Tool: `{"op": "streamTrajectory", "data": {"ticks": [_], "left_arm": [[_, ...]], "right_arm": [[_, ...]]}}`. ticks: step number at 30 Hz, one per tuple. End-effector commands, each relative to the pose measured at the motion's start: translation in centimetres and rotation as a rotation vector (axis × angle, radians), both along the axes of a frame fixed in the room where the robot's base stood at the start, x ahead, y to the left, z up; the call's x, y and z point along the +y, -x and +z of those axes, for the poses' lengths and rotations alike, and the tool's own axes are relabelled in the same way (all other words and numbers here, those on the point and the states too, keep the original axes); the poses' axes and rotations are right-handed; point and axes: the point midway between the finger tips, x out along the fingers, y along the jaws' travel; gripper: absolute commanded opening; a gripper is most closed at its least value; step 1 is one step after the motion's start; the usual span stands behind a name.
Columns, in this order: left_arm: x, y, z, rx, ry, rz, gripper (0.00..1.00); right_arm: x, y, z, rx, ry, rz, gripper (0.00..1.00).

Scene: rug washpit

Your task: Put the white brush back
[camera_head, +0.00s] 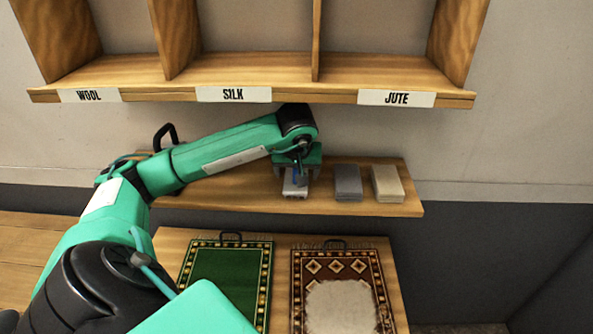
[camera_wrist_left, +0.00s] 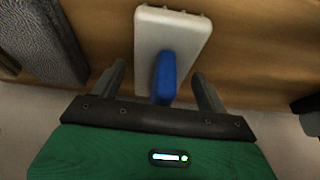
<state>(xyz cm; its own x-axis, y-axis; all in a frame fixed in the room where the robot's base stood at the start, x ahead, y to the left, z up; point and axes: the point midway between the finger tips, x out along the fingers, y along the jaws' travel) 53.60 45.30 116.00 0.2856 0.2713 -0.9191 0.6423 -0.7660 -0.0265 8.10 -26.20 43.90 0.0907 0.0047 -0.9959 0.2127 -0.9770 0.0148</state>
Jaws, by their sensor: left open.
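The white brush (camera_head: 295,188) sits on the narrow wooden ledge (camera_head: 240,200), below my left gripper (camera_head: 297,172). In the left wrist view the brush (camera_wrist_left: 172,32) shows a white body and a blue handle (camera_wrist_left: 163,78). My left gripper (camera_wrist_left: 160,75) is open there, with one finger on each side of the blue handle and visible gaps on both sides. My gripper and wrist partly cover the brush in the head view. My right gripper is not in view.
A grey block (camera_head: 348,184) and a beige block (camera_head: 387,184) stand right of the brush. A black handle (camera_head: 165,136) rises at the ledge's left. Above is a shelf marked WOOL, SILK (camera_head: 233,94) and JUTE. Below lie a green rug (camera_head: 225,280) and a brown rug (camera_head: 337,267) with a pale patch.

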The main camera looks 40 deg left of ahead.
Motion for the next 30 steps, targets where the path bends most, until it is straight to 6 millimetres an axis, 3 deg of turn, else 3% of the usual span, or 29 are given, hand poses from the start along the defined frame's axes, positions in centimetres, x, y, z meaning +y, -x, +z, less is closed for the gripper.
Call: {"op": "streamTrajectory", "data": {"ticks": [6,11,24,30], "left_arm": [[0.0,0.0,0.5,0.0,0.0,0.0,0.76],[-0.3,0.3,1.1,-0.004,-0.002,0.0,0.76],[-7.2,7.5,1.1,-0.003,-0.001,-0.004,0.76],[-8.4,8.8,1.4,0.0,-0.001,-0.001,0.76]], "right_arm": [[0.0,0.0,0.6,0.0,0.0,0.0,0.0],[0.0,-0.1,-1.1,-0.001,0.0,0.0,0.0],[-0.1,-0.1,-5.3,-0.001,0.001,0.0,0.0],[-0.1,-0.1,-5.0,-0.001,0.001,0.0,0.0]]}}
